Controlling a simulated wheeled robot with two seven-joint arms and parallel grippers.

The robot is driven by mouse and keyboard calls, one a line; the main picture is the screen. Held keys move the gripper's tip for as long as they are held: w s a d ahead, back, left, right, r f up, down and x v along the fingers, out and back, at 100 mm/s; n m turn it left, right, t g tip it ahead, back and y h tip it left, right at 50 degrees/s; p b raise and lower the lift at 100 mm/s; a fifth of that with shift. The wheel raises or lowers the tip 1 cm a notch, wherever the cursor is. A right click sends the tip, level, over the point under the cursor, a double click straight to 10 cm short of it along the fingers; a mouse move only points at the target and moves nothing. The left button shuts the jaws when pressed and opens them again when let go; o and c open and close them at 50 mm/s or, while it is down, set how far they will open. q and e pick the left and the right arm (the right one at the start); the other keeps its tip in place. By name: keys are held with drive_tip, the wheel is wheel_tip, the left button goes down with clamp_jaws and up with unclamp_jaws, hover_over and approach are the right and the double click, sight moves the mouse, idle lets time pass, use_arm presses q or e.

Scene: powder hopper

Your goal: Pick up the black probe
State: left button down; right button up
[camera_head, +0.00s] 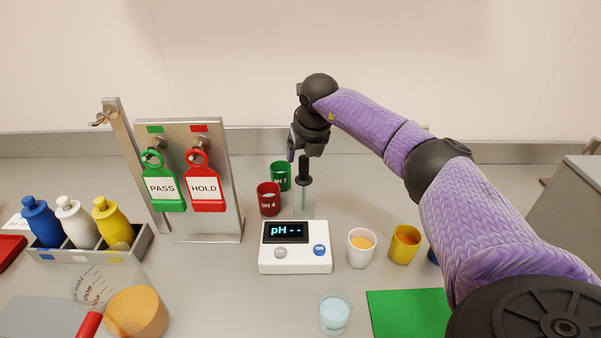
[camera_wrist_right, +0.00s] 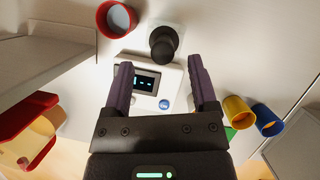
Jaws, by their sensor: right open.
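The black probe (camera_head: 304,172) stands upright in a clear holder (camera_head: 303,205) behind the white pH meter (camera_head: 295,262). In the right wrist view the probe's round black top (camera_wrist_right: 164,42) shows just beyond the fingertips, between their lines. My right gripper (camera_head: 304,154) is above the probe, pointing down. Its two purple fingers are apart and empty in the right wrist view (camera_wrist_right: 159,72). The probe's lower part is partly hidden by the meter. My left gripper is not in view.
A red pH 4 cup (camera_head: 268,201) and a green pH 7 cup (camera_head: 281,176) stand left of the probe. The tag stand (camera_head: 223,222) is further left. White (camera_head: 361,247) and yellow (camera_head: 404,245) cups are at right. A light-blue cup (camera_head: 335,313) is in front.

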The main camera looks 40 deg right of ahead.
drive_tip(key=b+x, duration=0.1)
drive_tip(key=x, duration=0.4)
drive_tip(key=shift+d+f, duration=0.15)
drive_tip(key=shift+f, duration=0.15)
drive_tip(key=shift+r, duration=0.1)
clamp_jaws()
wheel_tip(320, 180, up, 18)
drive_tip(key=p, duration=0.4)
wheel_tip(320, 180, up, 12)
drive_tip(key=p, duration=1.3)
hover_over(303, 166)
drive_tip(key=w+d, duration=0.1)
drive_tip(key=shift+w, duration=0.1)
